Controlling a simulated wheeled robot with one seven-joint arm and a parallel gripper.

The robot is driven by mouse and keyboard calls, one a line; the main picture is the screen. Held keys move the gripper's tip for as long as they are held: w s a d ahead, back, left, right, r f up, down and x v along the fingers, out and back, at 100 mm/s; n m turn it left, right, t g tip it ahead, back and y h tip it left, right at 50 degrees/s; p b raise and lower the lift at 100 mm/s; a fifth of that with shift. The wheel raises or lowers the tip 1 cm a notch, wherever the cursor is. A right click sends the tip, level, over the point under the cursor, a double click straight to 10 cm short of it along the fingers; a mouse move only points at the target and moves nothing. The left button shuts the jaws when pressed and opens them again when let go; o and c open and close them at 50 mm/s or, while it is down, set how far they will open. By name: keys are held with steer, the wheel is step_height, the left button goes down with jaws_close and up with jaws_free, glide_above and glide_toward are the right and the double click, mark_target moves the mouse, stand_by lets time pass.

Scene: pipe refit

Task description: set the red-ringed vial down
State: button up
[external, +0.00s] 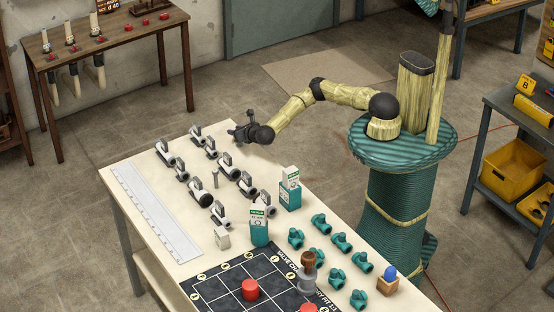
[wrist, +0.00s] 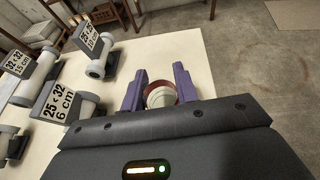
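The red-ringed vial (wrist: 160,97) shows in the wrist view as a pale round top with a red band round it. It sits between the two purple fingers of my gripper (wrist: 160,88), which look closed on its sides. In the external view my gripper (external: 246,131) is at the far end of the cream worktable (external: 140,165), near its edge. I cannot make out the vial there. Its lower part is hidden in both views, so I cannot tell whether it touches the table.
Several grey pipe fittings with labels (wrist: 62,104) stand left of my gripper. Teal valves (external: 341,241), teal-and-white boxes (external: 259,232) and a dark grid board (external: 222,293) with a red disc (external: 250,290) lie nearer the camera.

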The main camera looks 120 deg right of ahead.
steer(key=shift+c, duration=0.6)
step_height(320, 180, up, 10)
steer(key=shift+b, duration=0.8)
steer(key=w+a+r+n+t+y, duration=0.3)
steer(key=w+a+n+t, duration=0.5)
steer(key=w+a, duration=0.95)
steer(key=w+a+n+t+y, duration=0.1)
steer(key=a+n+y, duration=0.3)
steer(key=a, duration=0.9)
steer(key=w+a+n+t+y, duration=0.1)
steer(key=a+n+t+y, duration=0.2)
steer(key=a, duration=1.1)
steer(key=n+y, duration=0.1)
steer(key=y, duration=0.2)
steer(key=shift+w+a+r+n+y, duration=0.2)
steer(key=shift+w+a+n+y, duration=0.1)
steer(key=shift+n, duration=0.1)
